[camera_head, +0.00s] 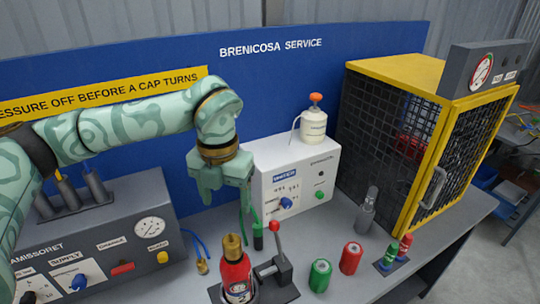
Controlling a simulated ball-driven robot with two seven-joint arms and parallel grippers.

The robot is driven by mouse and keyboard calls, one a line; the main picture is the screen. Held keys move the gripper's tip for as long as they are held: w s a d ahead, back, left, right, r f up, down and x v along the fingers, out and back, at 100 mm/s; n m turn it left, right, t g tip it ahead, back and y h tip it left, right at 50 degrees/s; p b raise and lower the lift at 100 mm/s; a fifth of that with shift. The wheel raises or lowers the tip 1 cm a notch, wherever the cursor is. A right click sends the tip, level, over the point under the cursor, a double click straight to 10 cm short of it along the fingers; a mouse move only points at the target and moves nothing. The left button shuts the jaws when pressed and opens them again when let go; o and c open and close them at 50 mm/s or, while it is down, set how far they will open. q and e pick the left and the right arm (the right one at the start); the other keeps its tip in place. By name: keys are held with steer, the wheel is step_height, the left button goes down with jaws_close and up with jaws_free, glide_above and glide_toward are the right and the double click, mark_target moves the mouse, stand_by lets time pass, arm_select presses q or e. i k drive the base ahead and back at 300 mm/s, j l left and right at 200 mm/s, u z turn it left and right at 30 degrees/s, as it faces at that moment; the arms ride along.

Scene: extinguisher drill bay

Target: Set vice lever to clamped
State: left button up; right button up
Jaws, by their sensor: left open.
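The vice (287,291) stands on the bench at the bottom centre, with a red extinguisher (235,276) with a brass neck upright at it. The vice lever (278,244) has a red ball knob and stands nearly upright, tilted slightly left at the top. My left gripper (225,192) points down above and behind the extinguisher, up and left of the lever knob. It is open, apart from the lever, and holds nothing that I can see. My right gripper is out of view.
A green hose end (258,236) hangs just left of the lever knob. The white service unit (295,185) stands behind. A grey supply panel (110,240) is left. Green (320,275) and red (350,258) cylinders stand right of the vice, before a yellow mesh cage (405,150).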

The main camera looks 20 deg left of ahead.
mark_target(274, 225)
steer(key=k+l, duration=0.8)
steer(key=k, duration=0.05)
